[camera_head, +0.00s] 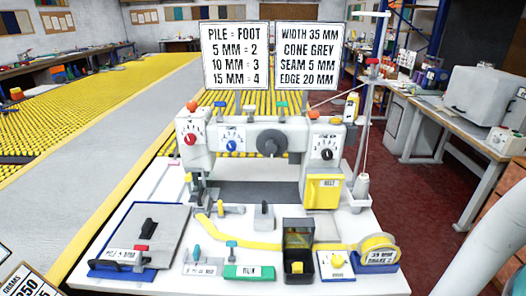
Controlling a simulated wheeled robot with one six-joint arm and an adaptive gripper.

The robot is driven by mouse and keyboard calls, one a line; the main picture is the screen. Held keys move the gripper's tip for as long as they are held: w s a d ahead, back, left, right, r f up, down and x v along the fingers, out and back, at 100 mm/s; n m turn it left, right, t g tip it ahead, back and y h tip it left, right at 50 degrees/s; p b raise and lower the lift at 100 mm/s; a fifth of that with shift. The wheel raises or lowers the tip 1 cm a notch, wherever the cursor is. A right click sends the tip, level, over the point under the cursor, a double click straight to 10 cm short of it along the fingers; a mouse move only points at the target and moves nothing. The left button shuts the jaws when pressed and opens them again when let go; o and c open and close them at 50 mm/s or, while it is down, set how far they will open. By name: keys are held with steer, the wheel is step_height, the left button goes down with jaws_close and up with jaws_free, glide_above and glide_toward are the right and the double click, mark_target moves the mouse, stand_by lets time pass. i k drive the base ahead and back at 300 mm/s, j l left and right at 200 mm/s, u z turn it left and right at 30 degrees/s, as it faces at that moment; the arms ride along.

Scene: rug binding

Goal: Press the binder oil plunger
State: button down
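A white binding machine (270,141) stands on a white table (160,195). Its front carries dials with red, blue and black knobs. Small orange (191,105), blue (219,104), green (282,105) and red (314,114) caps stick up along its top. No label that I can read names an oil plunger, so I cannot tell which part it is. A yellow box marked BELT (323,192) is at the machine's lower right. My gripper is not in view; a pale smooth part at the lower right is probably my arm.
On the table front are a grey plate (170,222), small levers, a green block (249,272), a black bin (298,238), a dial box (335,265) and a yellow tape roll (378,247). A thread stand (366,120) rises at right. Two signs (309,55) stand behind.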

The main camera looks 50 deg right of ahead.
mark_target(313, 115)
steer(key=z, duration=1.3)
